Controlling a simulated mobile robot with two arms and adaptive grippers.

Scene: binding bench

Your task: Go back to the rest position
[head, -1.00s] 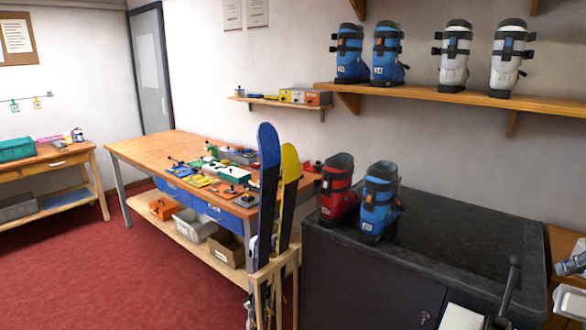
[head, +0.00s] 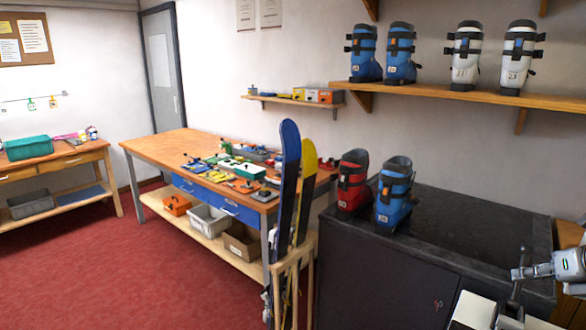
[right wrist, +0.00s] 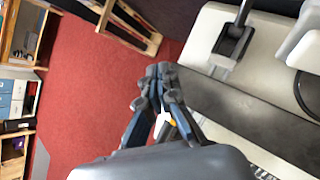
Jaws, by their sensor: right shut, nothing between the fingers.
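My right gripper (right wrist: 158,75) is shut and empty in the right wrist view, its dark fingertips together over the red carpet. In the head view the right gripper (head: 520,272) shows small at the right edge, past the dark cabinet and above a white machine (head: 472,312). The machine's black lever (right wrist: 236,35) stands to the right of the fingers in the wrist view. My left gripper is in neither view.
A dark cabinet (head: 385,280) carries a red boot (head: 353,182) and a blue boot (head: 394,195). Skis (head: 288,185) stand in a wooden rack (head: 292,262). A workbench (head: 165,143) holds several small parts. Red carpet (head: 130,285) lies clear at left.

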